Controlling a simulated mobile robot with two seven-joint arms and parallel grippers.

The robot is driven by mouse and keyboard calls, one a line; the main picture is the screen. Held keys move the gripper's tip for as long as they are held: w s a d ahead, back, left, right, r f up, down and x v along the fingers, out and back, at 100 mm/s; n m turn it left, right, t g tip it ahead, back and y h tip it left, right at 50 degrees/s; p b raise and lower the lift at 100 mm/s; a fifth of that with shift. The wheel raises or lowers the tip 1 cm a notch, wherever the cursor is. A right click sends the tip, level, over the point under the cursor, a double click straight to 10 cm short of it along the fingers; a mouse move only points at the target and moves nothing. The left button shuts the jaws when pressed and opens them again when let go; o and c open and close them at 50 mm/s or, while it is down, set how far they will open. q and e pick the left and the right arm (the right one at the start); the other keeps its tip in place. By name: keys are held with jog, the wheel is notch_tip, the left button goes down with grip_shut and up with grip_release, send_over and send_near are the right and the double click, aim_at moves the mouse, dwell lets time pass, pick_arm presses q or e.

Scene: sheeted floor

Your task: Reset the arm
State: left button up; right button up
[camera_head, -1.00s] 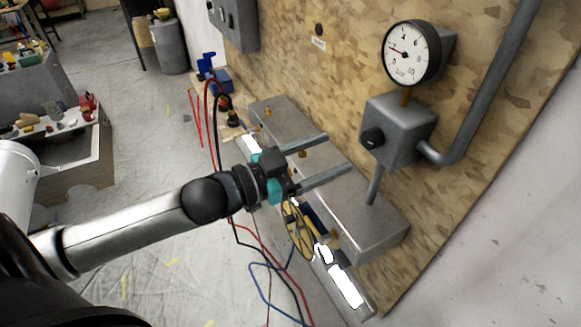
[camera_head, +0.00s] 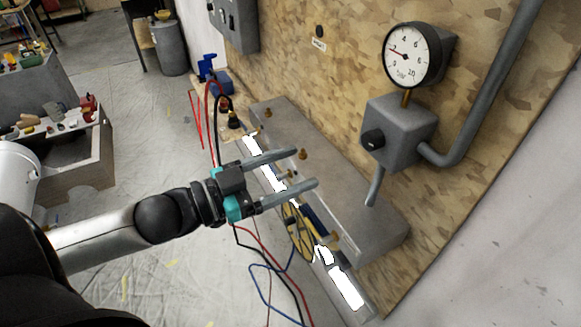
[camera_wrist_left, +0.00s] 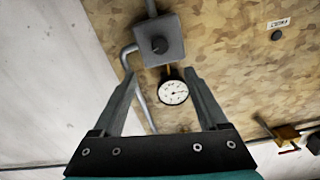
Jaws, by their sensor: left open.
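My left arm comes in from the left in the head view. Its gripper (camera_head: 307,168) is open, with two long grey fingers apart and nothing between them. The fingers point right, over the front of a grey metal block (camera_head: 370,222) at the foot of the wooden board. In the left wrist view the two fingers (camera_wrist_left: 163,82) also stand apart. A round pressure gauge (camera_wrist_left: 173,92) and a grey box with a dark knob (camera_wrist_left: 158,40) show beyond them. My right gripper is in neither view.
The gauge (camera_head: 412,55) and knob box (camera_head: 398,130) hang on the board (camera_head: 315,75) with a grey pipe (camera_head: 490,110). A yellow wheel (camera_head: 298,232) and red, black and blue cables (camera_head: 262,262) lie close below my gripper. Sheeted floor (camera_head: 150,100) is open at left.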

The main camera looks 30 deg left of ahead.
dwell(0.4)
